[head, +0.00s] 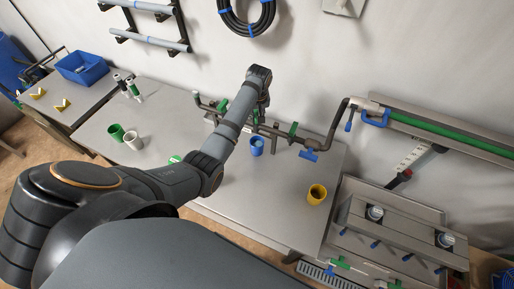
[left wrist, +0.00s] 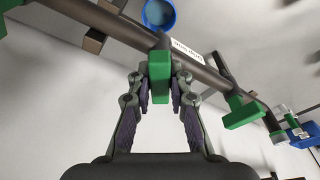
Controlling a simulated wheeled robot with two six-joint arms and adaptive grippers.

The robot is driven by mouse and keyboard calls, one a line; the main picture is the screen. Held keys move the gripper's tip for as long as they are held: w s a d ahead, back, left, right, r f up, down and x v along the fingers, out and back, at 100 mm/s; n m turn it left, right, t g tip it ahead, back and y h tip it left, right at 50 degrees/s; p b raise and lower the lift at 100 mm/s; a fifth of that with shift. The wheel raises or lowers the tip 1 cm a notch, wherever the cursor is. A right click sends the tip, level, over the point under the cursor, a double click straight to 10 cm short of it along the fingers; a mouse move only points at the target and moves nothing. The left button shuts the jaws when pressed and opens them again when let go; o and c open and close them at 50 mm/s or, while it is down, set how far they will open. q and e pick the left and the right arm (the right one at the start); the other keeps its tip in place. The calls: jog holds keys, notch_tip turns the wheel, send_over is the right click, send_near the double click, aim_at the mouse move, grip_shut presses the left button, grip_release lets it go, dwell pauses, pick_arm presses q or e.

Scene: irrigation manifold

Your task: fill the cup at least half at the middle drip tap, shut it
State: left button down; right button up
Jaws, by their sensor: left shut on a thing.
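The grey manifold pipe (head: 322,143) runs along the wall at the back of the bench, with several green tap handles. My left gripper (head: 262,103) reaches it from above. In the left wrist view my left gripper (left wrist: 160,92) is shut on the green tap handle (left wrist: 160,68) between two other green handles. A blue cup (head: 256,150) stands upright on the bench below the pipe near this tap. It also shows in the left wrist view (left wrist: 174,16). Its inside looks pale blue; I cannot tell the water level or whether water is running. My right gripper is not in view.
A green cup (head: 116,133) and a white cup (head: 134,141) stand at the left. A blue crate (head: 82,67) is farther left.

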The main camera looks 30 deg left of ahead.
pick_arm(q)
jog(key=shift+f+m, duration=0.1)
jog(key=shift+m, duration=0.4)
jog(key=m, duration=0.3)
jog(key=shift+h, duration=0.4)
jog(key=shift+m, duration=0.8)
jog(key=shift+m+h, duration=0.3)
jog(key=shift+m, duration=0.7)
jog(key=c, duration=1)
grip_release()
